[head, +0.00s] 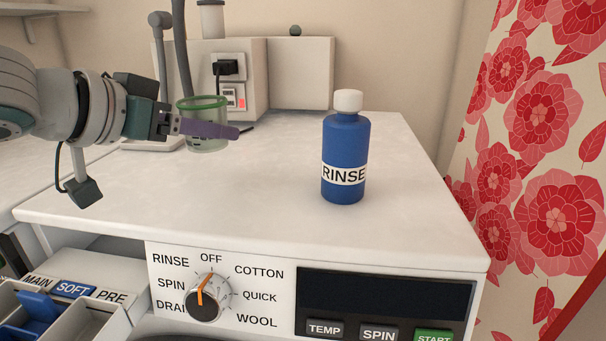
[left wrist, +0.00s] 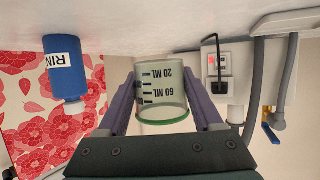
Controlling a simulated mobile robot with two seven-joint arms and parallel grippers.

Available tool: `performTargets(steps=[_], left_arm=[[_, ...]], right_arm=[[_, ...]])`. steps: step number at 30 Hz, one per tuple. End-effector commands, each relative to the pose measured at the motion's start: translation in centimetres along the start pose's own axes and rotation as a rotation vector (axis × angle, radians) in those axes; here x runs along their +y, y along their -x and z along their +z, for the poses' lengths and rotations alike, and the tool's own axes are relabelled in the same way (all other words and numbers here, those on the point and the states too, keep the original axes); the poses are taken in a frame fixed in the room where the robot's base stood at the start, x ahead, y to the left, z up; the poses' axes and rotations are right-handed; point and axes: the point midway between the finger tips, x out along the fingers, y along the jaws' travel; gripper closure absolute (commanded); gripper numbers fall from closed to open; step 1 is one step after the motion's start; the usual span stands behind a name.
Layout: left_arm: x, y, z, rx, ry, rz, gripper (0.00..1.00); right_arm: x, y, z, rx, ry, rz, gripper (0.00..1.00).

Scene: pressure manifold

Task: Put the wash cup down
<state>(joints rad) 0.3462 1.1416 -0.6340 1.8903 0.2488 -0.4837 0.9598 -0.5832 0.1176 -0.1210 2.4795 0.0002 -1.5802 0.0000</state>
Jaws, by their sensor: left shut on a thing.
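The wash cup (head: 205,140) is a clear greenish cup with a green rim and printed ML marks. My left gripper (head: 222,130) is shut on it, with a purple finger across its near side in the head view. In the left wrist view the cup (left wrist: 160,90) sits between both fingers of the left gripper (left wrist: 162,98), and that picture is upside down. The cup is upright over the back left of the white machine top (head: 270,190). I cannot tell whether its base touches the top. My right gripper is not in view.
A blue RINSE bottle (head: 346,155) with a white cap stands right of the cup; it also shows in the left wrist view (left wrist: 65,70). A socket with a black plug (head: 228,68) and a grey hose (head: 182,50) are behind. The middle top is clear. An open drawer (head: 60,310) is front left.

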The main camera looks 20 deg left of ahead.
Motion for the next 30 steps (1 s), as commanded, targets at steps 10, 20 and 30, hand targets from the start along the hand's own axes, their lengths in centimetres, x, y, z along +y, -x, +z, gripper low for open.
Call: performTargets(steps=[10, 20, 30], left_arm=[[0.0, -1.8, 4.4, -0.003, 0.001, 0.000, 0.89], [0.0, -2.2, 5.3, 0.000, 0.000, 0.000, 0.89], [0.0, -2.4, 5.5, 0.000, 0.000, 0.000, 0.16]], right_arm=[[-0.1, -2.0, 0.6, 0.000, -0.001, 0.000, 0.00], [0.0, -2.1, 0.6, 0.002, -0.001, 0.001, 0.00], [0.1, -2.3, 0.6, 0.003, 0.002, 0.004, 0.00]])
